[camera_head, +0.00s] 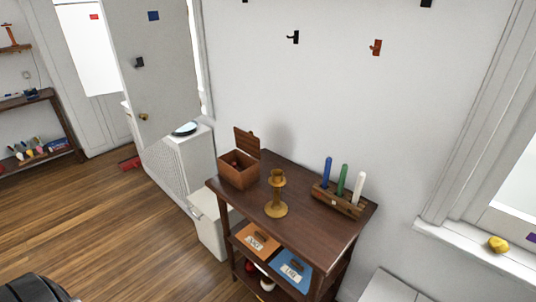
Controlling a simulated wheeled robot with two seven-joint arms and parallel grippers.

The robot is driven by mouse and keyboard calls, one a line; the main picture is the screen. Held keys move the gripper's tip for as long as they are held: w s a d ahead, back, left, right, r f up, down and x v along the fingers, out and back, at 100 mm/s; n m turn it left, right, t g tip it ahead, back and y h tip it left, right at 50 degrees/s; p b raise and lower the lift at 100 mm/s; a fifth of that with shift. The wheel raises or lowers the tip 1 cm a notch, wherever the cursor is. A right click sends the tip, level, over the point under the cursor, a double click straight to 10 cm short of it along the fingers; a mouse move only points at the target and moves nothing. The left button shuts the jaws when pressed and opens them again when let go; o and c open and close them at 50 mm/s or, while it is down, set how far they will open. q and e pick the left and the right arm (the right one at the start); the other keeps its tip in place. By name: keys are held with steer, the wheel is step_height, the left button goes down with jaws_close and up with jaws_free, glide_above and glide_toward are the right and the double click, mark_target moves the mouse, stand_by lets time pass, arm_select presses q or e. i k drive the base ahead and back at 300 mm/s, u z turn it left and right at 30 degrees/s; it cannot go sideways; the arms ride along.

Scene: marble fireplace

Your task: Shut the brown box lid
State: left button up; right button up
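The brown box (238,174) stands at the left end of a dark wooden shelf table. Its lid (247,142) is open, standing up at the back right of the box. Something dark reddish shows inside, too small to make out.
The dark wooden table (321,226) also holds a brass candlestick (277,196) just right of the box and a wooden holder (338,200) with blue, green and white sticks. A white cabinet (184,159) stands behind left. Wooden floor (120,225) is clear at the left.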

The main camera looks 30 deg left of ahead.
mark_target(250, 143)
steer(key=u, duration=2.25)
steer(key=i, duration=2.15)
steer(key=z, duration=3.25)
steer(key=i, duration=0.5)
steer(key=u, duration=0.1)
